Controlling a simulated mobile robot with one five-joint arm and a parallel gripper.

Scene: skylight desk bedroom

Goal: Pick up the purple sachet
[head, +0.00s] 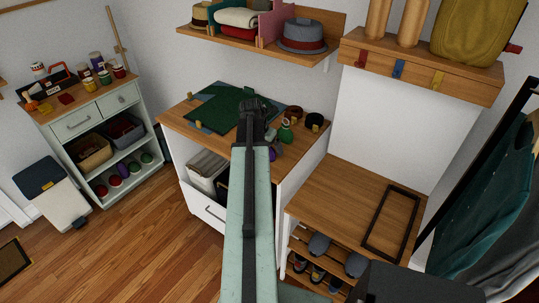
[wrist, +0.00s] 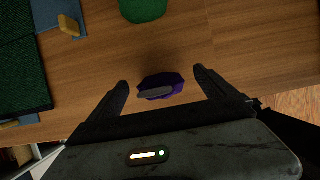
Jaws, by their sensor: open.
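The purple sachet (wrist: 160,86) lies on the wooden desk top near its front edge, in the wrist view, with a grey patch on its near side. My gripper (wrist: 160,84) is open, with one finger to the left and one to the right of the sachet and a gap on each side. I cannot tell its height above the desk. In the head view a small purple patch, likely the sachet (head: 273,154), shows just right of my arm. My gripper (head: 254,108) is over the desk there.
A green object (wrist: 143,8) stands just beyond the sachet. A dark green mat (head: 226,110) and yellow pieces (wrist: 69,26) lie to the left. Dark round items (head: 314,121) stand at the desk's right. Bare wood lies right of the sachet.

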